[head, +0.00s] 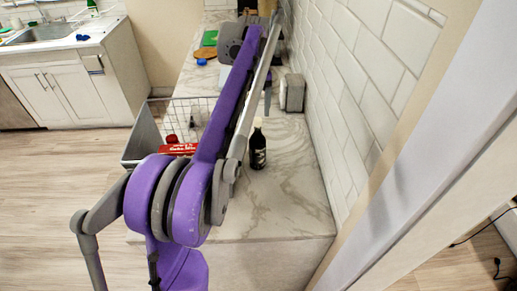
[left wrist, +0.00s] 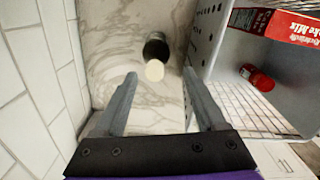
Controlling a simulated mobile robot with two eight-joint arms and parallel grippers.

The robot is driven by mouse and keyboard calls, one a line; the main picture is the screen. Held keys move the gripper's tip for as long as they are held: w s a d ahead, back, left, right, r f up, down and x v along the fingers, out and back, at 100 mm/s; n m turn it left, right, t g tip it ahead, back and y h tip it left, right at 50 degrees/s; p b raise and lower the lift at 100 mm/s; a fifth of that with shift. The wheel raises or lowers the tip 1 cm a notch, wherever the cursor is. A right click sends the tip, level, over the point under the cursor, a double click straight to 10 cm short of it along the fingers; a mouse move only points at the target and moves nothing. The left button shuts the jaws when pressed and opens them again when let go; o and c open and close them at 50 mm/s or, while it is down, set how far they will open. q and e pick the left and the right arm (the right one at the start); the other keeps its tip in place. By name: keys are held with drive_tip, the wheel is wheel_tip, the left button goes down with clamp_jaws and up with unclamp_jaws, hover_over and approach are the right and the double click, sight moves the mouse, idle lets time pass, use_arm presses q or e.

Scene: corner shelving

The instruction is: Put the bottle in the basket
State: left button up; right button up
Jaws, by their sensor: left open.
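In the left wrist view the bottle (left wrist: 156,50) is seen from above, with a pale round top. My left gripper (left wrist: 159,74) is open and empty, its fingertips on either side of the bottle's top in that picture; whether they touch it I cannot tell. In the head view my arm hides most of this gripper. The wire basket (head: 143,132) with grey side panels is left of the bottle, partly hidden by my arm. My right gripper is not in view.
The basket holds a red box (head: 178,149) and a red-capped jar (left wrist: 258,78). A white tiled wall (head: 350,75) borders the counter on the right. A grey box-like object (head: 292,93) stands beyond the bottle by the wall. The counter (head: 285,195) in front of the bottle is bare.

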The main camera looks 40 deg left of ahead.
sight(258, 119)
use_arm(q)
drive_tip(key=shift+f, duration=0.6)
drive_tip(key=f, duration=0.2)
drive_tip(key=w+f, duration=0.1)
drive_tip(key=f, duration=0.2)
drive_tip(key=shift+d, duration=0.15)
drive_tip(key=shift+f, duration=0.35)
clamp_jaws()
idle(0.5)
